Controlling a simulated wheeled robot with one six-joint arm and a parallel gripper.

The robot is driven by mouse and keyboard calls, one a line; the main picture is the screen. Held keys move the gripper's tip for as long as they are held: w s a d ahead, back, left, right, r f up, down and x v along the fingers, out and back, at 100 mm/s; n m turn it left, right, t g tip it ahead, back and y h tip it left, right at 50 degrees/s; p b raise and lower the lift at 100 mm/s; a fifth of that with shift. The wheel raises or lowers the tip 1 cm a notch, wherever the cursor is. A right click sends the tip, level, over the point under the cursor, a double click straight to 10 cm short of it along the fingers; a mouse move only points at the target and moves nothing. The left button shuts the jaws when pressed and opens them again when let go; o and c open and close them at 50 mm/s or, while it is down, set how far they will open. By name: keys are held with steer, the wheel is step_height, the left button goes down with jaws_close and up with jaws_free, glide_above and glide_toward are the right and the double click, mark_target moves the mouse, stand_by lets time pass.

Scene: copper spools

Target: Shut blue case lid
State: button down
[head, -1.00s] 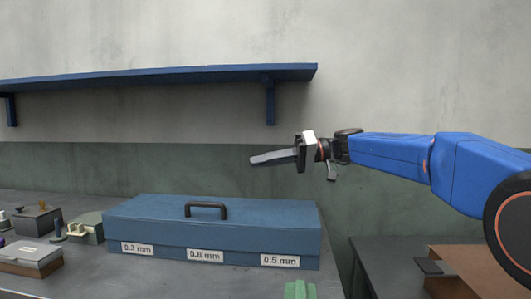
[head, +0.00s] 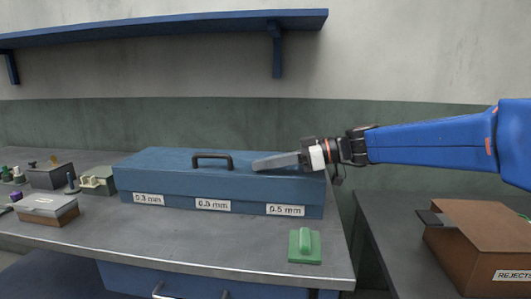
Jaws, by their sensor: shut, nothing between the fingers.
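The blue case (head: 140,172) stands on the grey bench with its lid (head: 170,160) down. A dark handle (head: 212,156) sits on top of the lid, and the front carries labels for 0.3 mm, 0.5 mm and one between them. My gripper (head: 256,164) is shut and empty. It comes in from the right, and its fingers show over the right half of the lid, just right of the handle. I cannot tell whether the fingertips touch the lid.
A green block with a grip (head: 304,246) lies on the bench in front of the case. Small boxes, one a grey-lidded box (head: 46,205), stand at left. A brown rejects box (head: 480,245) is at right. A blue shelf (head: 150,30) hangs above.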

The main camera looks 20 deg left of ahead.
steer(key=shift+s+f, duration=0.1)
steer(key=shift+f, duration=0.45)
steer(key=shift+f, duration=0.15)
steer(key=shift+r, duration=0.45)
steer(key=r, duration=0.2)
steer(key=d+r, duration=0.1)
steer(key=r, duration=0.1)
steer(key=shift+w, duration=0.2)
steer(key=v, duration=0.7)
steer(key=shift+s+d, duration=0.1)
steer(key=shift+d, duration=0.2)
steer(key=shift+d+r, duration=0.2)
steer(key=shift+d, duration=0.65)
steer(key=s+d+f+m+t+h, duration=0.3)
steer(key=s+d+f+m+h, duration=0.2)
steer(key=d, duration=0.9)
steer(key=s+d+f+m+t+h, duration=0.3)
steer(key=s+d+f+m, duration=0.5)
steer(key=d+f, duration=0.6)
steer(key=s+d+f+m+t+h, duration=0.2)
steer(key=s+d+f+m+h, duration=0.4)
steer(key=s+d+f, duration=0.4)
steer(key=d, duration=0.5)
steer(key=shift+s+d+f+m+t+h, duration=0.2)
steer(key=shift+s+d+m+t+h, duration=0.1)
steer(key=shift+m+t, duration=0.1)
